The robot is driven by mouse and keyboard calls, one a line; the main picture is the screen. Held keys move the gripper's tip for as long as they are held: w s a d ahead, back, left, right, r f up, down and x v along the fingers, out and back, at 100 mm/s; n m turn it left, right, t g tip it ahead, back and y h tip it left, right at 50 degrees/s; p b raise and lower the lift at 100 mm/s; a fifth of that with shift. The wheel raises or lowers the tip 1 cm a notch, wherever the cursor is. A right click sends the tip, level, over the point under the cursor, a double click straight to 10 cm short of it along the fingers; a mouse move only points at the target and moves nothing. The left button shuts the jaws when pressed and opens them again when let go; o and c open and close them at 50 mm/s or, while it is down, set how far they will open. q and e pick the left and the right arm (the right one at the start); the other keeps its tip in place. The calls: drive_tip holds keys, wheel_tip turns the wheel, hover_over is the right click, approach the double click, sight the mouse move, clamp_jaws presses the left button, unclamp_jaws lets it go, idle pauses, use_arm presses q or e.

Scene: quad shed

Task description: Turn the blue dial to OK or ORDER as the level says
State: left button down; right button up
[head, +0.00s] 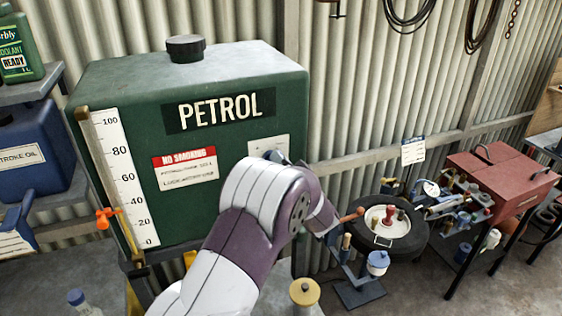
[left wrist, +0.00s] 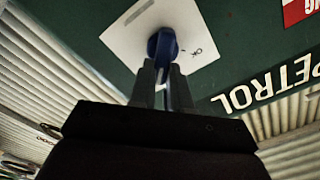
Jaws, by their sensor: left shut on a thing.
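The green petrol tank (head: 255,95) stands at left in the head view. Its white level scale (head: 124,180) runs from 0 to 100, with an orange piece (head: 106,217) beside it, a little above the 20 mark. The dial's white plate (head: 268,146) is mostly behind my left arm in the head view. In the left wrist view the blue dial (left wrist: 162,42) sits on this plate (left wrist: 128,30), with OK printed to its right; no ORDER label is readable. My left gripper (left wrist: 166,78) is shut on the dial. My right gripper is not in view.
A shelf with a coolant bottle (head: 18,50) and a blue oil can (head: 32,145) is at left.

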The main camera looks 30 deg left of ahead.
use_arm(q)
drive_tip(key=shift+f, duration=0.1)
drive_tip(key=c, duration=1.1)
unclamp_jaws()
drive_tip(key=b+v, duration=0.5)
drive_tip(key=v, duration=0.7)
drive_tip(key=shift+s+d+b, duration=0.25)
drive_tip(key=shift+s+b, duration=0.05)
